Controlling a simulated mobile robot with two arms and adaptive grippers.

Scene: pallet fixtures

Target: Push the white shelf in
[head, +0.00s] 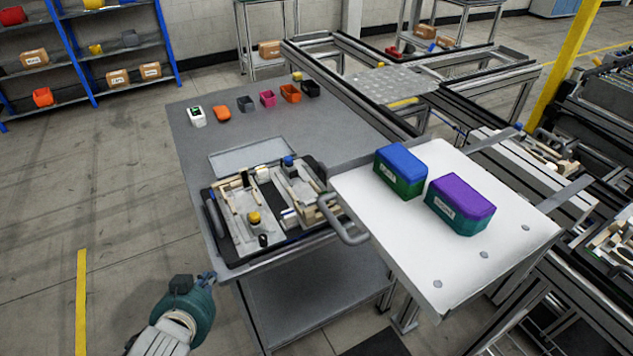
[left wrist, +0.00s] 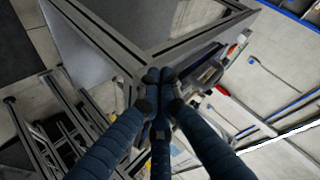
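The white shelf (head: 462,262) is a flat white panel at the right in the head view. It sticks out beside the grey table, and a grey handle (head: 345,228) is on its left edge. A blue-and-green box (head: 400,172) and a purple-and-teal box (head: 460,206) stand on it. My left gripper (head: 209,277) is low at the left in the head view, in front of the table's near left corner and well apart from the shelf. In the left wrist view its fingers (left wrist: 158,77) meet at the tips with nothing seen between them. My right gripper is out of view.
The grey table (head: 185,150) carries a black fixture tray (head: 222,240) and several small bins at the back. Metal frames (head: 330,75) stand behind, and a yellow post (head: 567,70) is at the right. The floor at the left is clear.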

